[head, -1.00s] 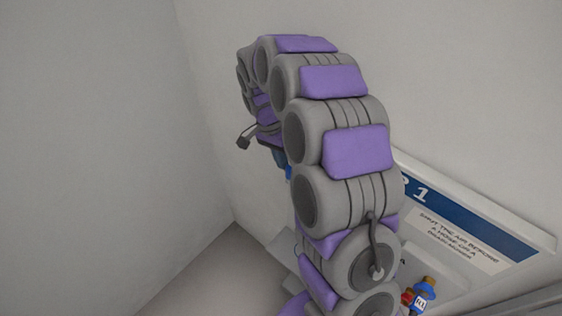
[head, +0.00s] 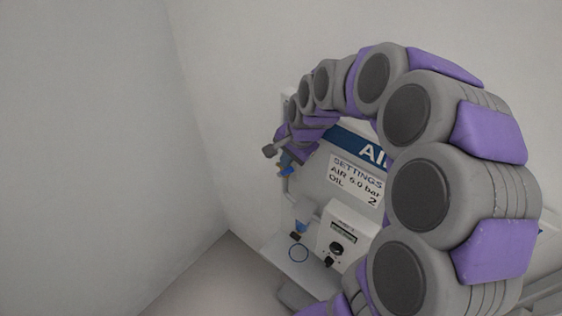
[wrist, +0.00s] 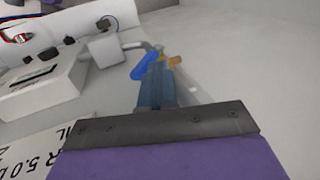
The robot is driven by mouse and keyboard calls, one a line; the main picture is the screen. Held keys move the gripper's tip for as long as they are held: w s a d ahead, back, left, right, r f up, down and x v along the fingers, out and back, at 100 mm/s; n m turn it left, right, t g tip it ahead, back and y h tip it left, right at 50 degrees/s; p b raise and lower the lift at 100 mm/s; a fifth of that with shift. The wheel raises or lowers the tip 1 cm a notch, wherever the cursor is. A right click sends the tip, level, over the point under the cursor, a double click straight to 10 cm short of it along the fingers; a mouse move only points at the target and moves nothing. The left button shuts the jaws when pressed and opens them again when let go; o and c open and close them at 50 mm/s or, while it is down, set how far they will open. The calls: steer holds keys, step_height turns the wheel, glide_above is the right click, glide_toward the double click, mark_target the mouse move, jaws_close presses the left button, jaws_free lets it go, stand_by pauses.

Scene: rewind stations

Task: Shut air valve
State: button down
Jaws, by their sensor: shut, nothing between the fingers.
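The air valve has a blue lever handle (wrist: 146,66) and a brass-coloured body (wrist: 174,61), both just beyond my fingertips in the wrist view. In the head view the blue handle (head: 287,171) shows small below the end of my arm. My gripper (wrist: 158,74) is shut and empty, with its blue fingers pointing at the valve. The fingertips appear very close to the handle. I cannot tell whether they touch it. Part of the valve is hidden behind the fingers.
A white control box (head: 343,236) with a display and dark knobs stands right of and below the valve. A settings label (head: 356,180) is on the panel. Bare wall (head: 90,150) is at the left.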

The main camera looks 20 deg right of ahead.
steer(key=shift+s+d+f+t+y+b, duration=0.25)
steer(key=shift+s+t+y+b, duration=0.15)
steer(key=shift+s+t, duration=0.2)
steer(key=shift+s+d+f+b, duration=0.35)
steer(key=shift+s+d+f, duration=0.25)
steer(key=shift+s+f, duration=0.25)
steer(key=shift+s, duration=0.1)
steer(key=shift+d+r, duration=0.1)
